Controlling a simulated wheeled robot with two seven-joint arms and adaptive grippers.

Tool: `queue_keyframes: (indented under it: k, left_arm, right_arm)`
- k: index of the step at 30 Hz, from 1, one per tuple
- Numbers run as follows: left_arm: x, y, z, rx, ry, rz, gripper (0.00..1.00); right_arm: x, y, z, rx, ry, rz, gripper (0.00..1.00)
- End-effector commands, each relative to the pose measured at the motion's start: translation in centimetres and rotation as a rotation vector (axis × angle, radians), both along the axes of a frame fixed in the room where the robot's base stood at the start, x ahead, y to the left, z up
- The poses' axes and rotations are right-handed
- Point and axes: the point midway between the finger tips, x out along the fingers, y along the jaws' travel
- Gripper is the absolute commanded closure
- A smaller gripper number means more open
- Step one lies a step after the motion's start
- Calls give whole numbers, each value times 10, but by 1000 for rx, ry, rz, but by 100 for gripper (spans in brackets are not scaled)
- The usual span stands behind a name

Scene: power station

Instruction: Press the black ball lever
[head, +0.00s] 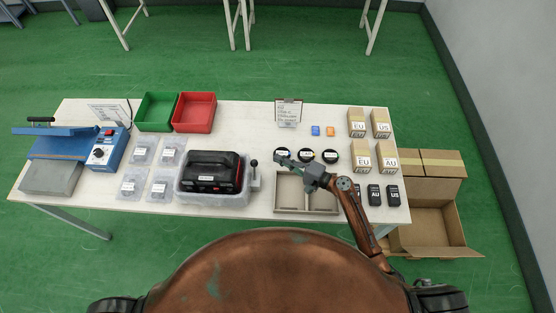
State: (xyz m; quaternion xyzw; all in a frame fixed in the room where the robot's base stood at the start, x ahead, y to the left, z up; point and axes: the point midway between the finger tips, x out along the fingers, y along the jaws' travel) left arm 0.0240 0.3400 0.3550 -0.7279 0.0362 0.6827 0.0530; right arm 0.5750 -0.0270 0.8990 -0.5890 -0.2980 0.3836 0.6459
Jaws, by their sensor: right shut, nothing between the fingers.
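The black ball lever (254,164) stands upright at the right side of the clear tray (214,199) that holds a black and red power station (211,174). Its small black ball sits on top of a short stem above a light grey base. My right gripper (279,156) is shut and empty. Its fingertips point left toward the lever and are a short gap to the right of the ball. My right arm comes in from the lower right, over the beige divided box. My left gripper is not in view.
Black round items (305,155), small cartons (360,155) and black adapters (374,195) stand to the right. An open carton (430,225) is beyond the table's right edge.

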Motion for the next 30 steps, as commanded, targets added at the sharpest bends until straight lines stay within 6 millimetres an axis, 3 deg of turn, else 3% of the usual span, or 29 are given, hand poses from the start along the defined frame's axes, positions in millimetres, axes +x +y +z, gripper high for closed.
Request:
queue_keyframes:
  k: [6,11,19,30]
  left_arm:
    - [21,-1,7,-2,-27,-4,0]
    - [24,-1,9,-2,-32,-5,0]
    - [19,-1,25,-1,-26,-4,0]
    - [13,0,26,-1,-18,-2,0]
  right_arm:
    - [25,39,-1,3,-2,0,100]
    - [41,66,-3,2,-1,0,100]
    - [7,71,2,-1,-1,-3,100]
    - [1,72,1,-1,-1,-3,100]
